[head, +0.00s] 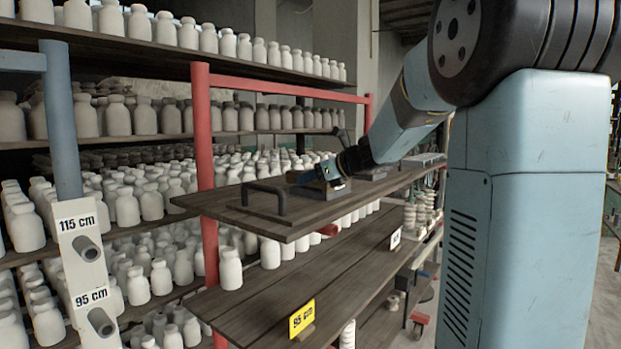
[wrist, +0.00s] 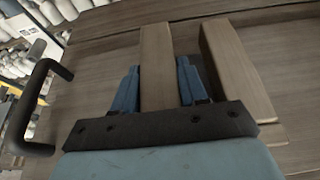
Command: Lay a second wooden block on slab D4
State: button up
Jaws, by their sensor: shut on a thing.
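My gripper (wrist: 158,72) has its blue fingers on both sides of a wooden block (wrist: 155,45) in the wrist view. A second wooden block (wrist: 235,70) lies to the right of the held one, roughly parallel and apart from it. Under both is a dark planked wooden surface (wrist: 95,110). In the head view my gripper (head: 332,179) is low over the upper planked board (head: 245,217) of the red rack, its fingers small and partly hidden. I cannot tell whether the held block touches the board. No D4 mark is readable.
A black handle (wrist: 32,105) stands up left of the gripper; it also shows in the head view (head: 266,193). Shelves full of white bottles (head: 130,205) stand behind the red post (head: 204,150). The board's front left is bare.

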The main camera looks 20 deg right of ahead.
jog(key=shift+a+f, duration=0.15)
jog(key=shift+f, duration=0.45)
jog(key=o, duration=1.3)
jog(key=shift+o, duration=0.2)
jog(key=shift+s, duration=0.1)
jog(key=shift+s+d+r, duration=0.1)
jog(key=shift+d, duration=0.1)
jog(key=r+v, duration=0.1)
jog(key=v, duration=1.3)
jog(key=s+a+f+n+g+h, duration=0.2)
jog(key=s+a+f+n+g, duration=0.3)
jog(key=s+a+f+n, duration=0.55)
jog(key=s+f+n+h, duration=0.2)
jog(key=s+n+h, duration=0.1)
jog(key=s+n, duration=0.4)
jog(key=s+d+f+n+h, duration=0.1)
jog(key=s+f+n+h, duration=0.1)
jog(key=s+n, duration=0.5)
jog(key=f+n, duration=0.1)
jog(key=n, duration=0.3)
jog(key=shift+d+f+g+h, duration=0.3)
jog(key=shift+d+f+h, duration=0.05)
jog(key=shift+h, duration=0.05)
